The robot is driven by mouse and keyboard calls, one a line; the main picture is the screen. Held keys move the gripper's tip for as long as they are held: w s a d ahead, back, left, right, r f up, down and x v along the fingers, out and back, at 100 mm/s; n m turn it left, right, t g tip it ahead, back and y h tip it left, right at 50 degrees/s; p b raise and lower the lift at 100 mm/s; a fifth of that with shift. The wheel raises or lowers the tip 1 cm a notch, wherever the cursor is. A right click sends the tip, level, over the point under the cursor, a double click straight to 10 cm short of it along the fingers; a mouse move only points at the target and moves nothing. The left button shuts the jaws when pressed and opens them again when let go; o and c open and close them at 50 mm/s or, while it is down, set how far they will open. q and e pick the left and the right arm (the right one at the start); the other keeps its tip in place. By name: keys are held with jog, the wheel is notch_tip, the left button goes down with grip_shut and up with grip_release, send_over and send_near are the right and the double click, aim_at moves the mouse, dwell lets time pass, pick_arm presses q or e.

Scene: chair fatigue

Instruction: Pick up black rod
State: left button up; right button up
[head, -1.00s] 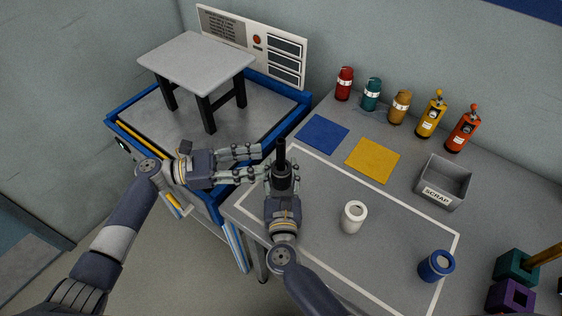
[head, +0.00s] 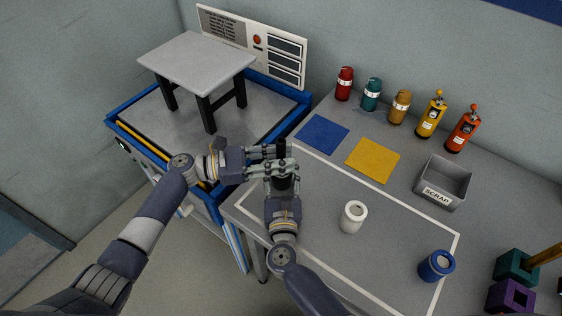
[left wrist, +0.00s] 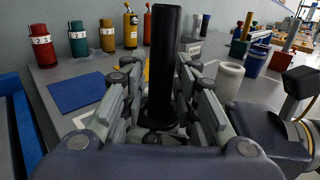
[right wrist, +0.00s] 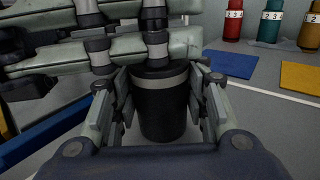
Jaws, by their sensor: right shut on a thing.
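The black rod (head: 281,147) stands upright in a black cylindrical holder (right wrist: 160,108) with a grey band. My right gripper (right wrist: 160,88) is shut on the holder, with one finger on each side. My left gripper (head: 283,162) reaches in from the left, and its fingers lie on both sides of the rod just above the holder. In the left wrist view the rod (left wrist: 164,60) stands between these fingers with gaps beside it, so the left gripper looks open. The left fingers hide part of the rod in the right wrist view.
A white cup (head: 353,217) and a blue cup (head: 436,266) stand to the right on the workbench. A grey scrap bin (head: 443,184) and several bottles are farther back. A small grey table (head: 195,62) with black legs stands on the blue-edged cart (head: 150,125).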

aim_at(281, 140)
pick_arm(q)
grip_shut()
notch_tip(281, 140, up, 10)
jog(key=shift+r, duration=0.1)
pick_arm(e)
jog(key=o, duration=1.2)
jog(key=s, duration=1.2)
jog(key=shift+d, duration=0.15)
